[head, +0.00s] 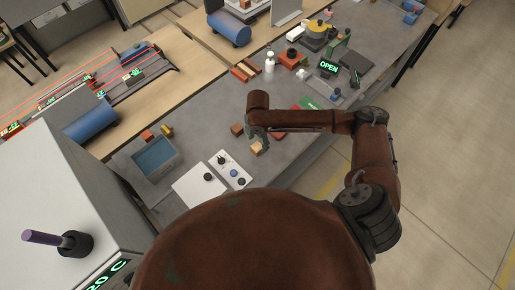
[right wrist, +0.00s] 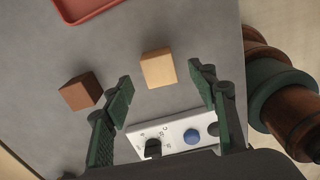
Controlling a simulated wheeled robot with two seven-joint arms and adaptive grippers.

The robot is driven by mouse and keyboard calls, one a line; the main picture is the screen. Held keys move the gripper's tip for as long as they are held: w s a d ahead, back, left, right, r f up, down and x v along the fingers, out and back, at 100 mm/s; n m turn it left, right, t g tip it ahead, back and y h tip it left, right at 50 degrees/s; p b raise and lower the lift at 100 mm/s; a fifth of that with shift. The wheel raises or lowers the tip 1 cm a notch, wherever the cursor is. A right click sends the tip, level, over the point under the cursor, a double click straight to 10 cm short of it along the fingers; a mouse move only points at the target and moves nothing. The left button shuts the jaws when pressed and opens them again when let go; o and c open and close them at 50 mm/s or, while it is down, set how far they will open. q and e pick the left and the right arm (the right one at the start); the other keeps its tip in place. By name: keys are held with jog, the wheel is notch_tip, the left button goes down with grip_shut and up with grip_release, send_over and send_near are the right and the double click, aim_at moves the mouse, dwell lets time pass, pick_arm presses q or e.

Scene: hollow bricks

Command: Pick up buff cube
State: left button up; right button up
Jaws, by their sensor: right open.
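The buff cube (right wrist: 158,69) stands on the grey table in the right wrist view, just beyond and between the two green fingers of my right gripper (right wrist: 160,88). In the head view the buff cube (head: 256,149) shows close beside my right gripper (head: 254,136), partly covered by it. The right gripper is open with nothing between its fingers. A brown cube (right wrist: 80,92) stands to the left of the buff cube, outside the left finger. My left gripper is not in view.
A white panel with knobs (right wrist: 170,139) lies below the fingers in the right wrist view. A red tray (right wrist: 85,12) is at the top left. In the head view a blue-grey bin (head: 155,158) and a white plate (head: 197,190) stand to the left.

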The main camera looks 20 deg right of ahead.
aim_at(257, 146)
notch_tip(257, 146, down, 5)
jog(key=shift+w+a+f+p, duration=0.1)
jog(key=shift+f+p, duration=0.05)
jog(key=shift+p, duration=0.15)
jog(key=c, duration=1.3)
jog(key=shift+c, duration=0.2)
